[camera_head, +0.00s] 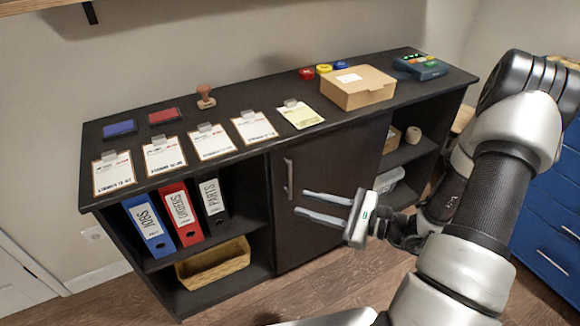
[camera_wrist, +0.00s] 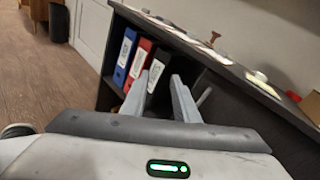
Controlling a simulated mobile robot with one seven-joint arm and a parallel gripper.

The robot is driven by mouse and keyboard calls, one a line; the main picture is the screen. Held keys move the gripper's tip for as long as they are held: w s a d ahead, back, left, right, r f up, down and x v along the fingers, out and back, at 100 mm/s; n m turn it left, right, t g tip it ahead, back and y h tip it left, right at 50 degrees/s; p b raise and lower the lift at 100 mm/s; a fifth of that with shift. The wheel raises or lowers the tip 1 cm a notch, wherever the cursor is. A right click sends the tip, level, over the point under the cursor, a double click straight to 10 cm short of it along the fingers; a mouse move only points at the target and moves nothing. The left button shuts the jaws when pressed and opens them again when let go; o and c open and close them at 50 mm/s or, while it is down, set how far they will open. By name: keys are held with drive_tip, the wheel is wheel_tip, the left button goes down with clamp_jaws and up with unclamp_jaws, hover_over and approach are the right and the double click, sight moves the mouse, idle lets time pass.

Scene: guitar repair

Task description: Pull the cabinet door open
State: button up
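The dark cabinet door (camera_head: 335,170) is closed in the middle of the low dark cabinet. Its slim vertical metal handle (camera_head: 289,178) is near the door's left edge. My gripper (camera_head: 301,204) reaches in from the right, with its two fingers apart and nothing visible between them. The fingertips appear just right of and below the handle in the head view; I cannot tell the depth gap. In the wrist view the spread fingers (camera_wrist: 159,76) point toward the cabinet. A small grey bar right of them may be the handle, but it is too small to be sure.
Open shelves left of the door hold binders (camera_head: 181,213) and a wicker basket (camera_head: 214,262). The cabinet top (camera_head: 235,98) carries clipboards, ink pads, a stamp and a cardboard box (camera_head: 357,87). A blue drawer unit (camera_head: 548,225) stands at right. Wooden floor in front looks clear.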

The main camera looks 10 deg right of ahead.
drive_tip(key=w+d+f+m+t+h, duration=0.2)
drive_tip(key=d+f+m+t+h, duration=0.35)
drive_tip(key=d+f+m, duration=0.2)
drive_tip(key=b, duration=0.3)
approach(291, 174)
drive_tip(key=x, duration=0.8)
drive_tip(key=shift+w+y, duration=0.35)
drive_tip(key=shift+y, duration=0.1)
drive_tip(key=shift+f+m, duration=0.1)
drive_tip(key=shift+m, duration=0.15)
clamp_jaws()
